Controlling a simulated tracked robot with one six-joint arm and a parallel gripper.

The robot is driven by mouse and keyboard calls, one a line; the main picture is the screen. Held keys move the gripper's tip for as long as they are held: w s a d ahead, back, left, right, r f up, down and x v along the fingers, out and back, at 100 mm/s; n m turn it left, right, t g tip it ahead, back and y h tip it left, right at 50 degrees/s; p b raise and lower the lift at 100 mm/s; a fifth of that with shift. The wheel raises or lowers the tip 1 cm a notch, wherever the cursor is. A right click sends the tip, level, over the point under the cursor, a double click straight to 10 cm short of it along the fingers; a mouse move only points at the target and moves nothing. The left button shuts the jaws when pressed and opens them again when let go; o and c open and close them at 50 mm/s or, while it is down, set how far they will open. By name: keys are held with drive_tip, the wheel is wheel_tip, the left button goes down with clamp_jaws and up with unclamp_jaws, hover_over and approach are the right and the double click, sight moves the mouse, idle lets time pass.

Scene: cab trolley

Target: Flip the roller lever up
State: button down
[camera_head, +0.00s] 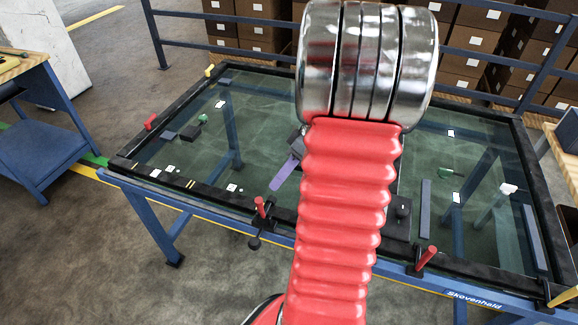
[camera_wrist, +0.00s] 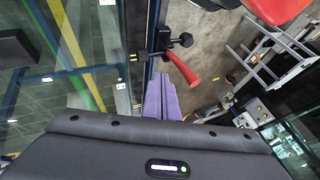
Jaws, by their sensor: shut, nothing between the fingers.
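My gripper (camera_head: 275,186) shows in the head view as purple fingers reaching down and left from behind my red arm. In the wrist view its purple fingers (camera_wrist: 160,80) are shut together and empty. A red-handled lever (camera_head: 260,206) on a black clamp stands on the near rail, just below and left of the fingertips. A red lever (camera_wrist: 183,70) in the wrist view tilts down and right from a black bracket with dark ball knobs, just beyond the fingertips and apart from them. Another red lever (camera_head: 427,257) leans on the near rail, further right. I cannot tell which lever is the roller lever.
The glass-topped table (camera_head: 350,270) has a dark frame and blue legs. A red handle (camera_head: 150,122) and a yellow one (camera_head: 209,70) sit along its left edge. Small dark blocks lie on the glass. My arm hides the table's middle. A blue bench (camera_head: 50,150) stands left.

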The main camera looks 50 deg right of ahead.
sight(261, 208)
drive_tip(key=shift+s+a+f, duration=0.15)
drive_tip(key=shift+a, duration=0.9)
drive_tip(key=shift+s+a+f, duration=0.1)
drive_tip(key=shift+a, duration=0.9)
drive_tip(key=shift+d, duration=0.15)
